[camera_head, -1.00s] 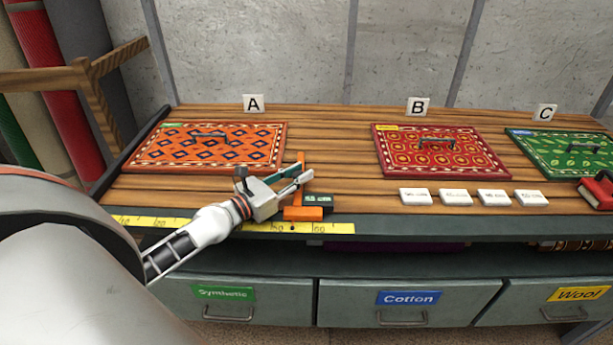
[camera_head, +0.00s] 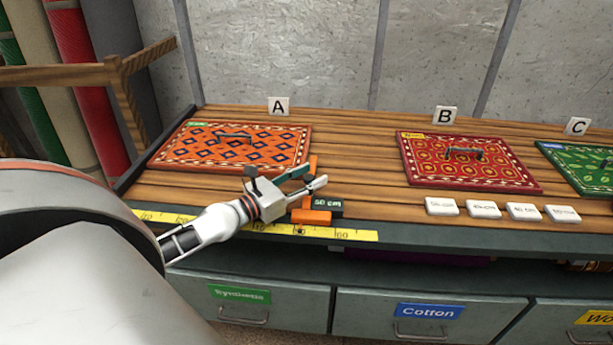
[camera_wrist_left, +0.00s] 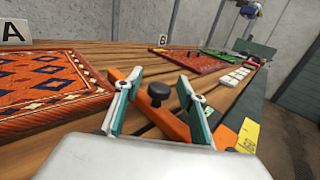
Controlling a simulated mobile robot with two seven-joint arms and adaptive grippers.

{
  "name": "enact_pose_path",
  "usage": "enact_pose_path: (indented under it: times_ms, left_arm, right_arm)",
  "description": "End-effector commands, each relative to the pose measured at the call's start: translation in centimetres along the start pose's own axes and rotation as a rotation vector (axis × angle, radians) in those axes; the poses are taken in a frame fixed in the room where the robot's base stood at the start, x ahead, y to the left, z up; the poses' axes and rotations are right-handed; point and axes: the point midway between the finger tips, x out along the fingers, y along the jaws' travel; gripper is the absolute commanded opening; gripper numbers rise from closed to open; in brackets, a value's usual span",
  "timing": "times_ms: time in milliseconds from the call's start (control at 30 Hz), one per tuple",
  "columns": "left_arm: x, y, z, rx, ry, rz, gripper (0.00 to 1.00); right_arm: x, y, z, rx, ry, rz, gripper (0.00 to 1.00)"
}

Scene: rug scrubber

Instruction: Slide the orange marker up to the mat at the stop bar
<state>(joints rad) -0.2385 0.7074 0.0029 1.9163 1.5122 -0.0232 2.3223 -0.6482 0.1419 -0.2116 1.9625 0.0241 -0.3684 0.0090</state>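The orange marker (camera_head: 311,217) stands on the table's front edge, over the yellow tape. Its small display reads 50 cm, and its upright orange part reaches back beside the orange patterned mat (camera_head: 190,154) at sign A. In the head view the marker meets or nearly meets the mat's right edge. The mat's left side lies along the dark stop bar (camera_head: 152,150). My left gripper (camera_head: 315,178) is at the marker. In the left wrist view its fingers (camera_wrist_left: 160,78) are apart, with the marker's black knob (camera_wrist_left: 158,93) and orange bar (camera_wrist_left: 174,124) between them. My right gripper is not in view.
A red mat (camera_head: 425,175) at sign B and a green mat (camera_head: 580,175) at C lie to the right. Several white tiles (camera_head: 483,210) lie in front of B. Labelled drawers (camera_head: 270,300) are below. Rolled rugs (camera_head: 85,90) stand at left.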

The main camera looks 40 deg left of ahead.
Motion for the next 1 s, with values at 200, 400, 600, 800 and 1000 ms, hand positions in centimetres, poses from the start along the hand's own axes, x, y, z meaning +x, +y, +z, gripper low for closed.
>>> enact_pose_path:
  times_ms: [200,400,600,800,1000]
  left_arm:
    - [-0.9,0.1,-0.2,0.005,0.006,0.001,0.4]
    - [-2.8,0.0,-0.2,0.006,0.007,-0.003,0.4]
    - [-5.5,0.0,-0.2,0.003,0.007,-0.001,0.4]
    - [-8.0,0.0,-0.2,0.001,0.006,0.0,0.4]
    - [-10.2,0.0,-0.2,0.0,0.005,0.0,0.4]
  right_arm:
    - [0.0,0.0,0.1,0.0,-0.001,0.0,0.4]
    - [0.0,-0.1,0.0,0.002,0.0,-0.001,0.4]
    - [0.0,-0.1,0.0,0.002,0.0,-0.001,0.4]
    - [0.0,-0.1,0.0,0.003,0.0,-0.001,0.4]
    - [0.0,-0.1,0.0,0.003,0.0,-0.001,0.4]
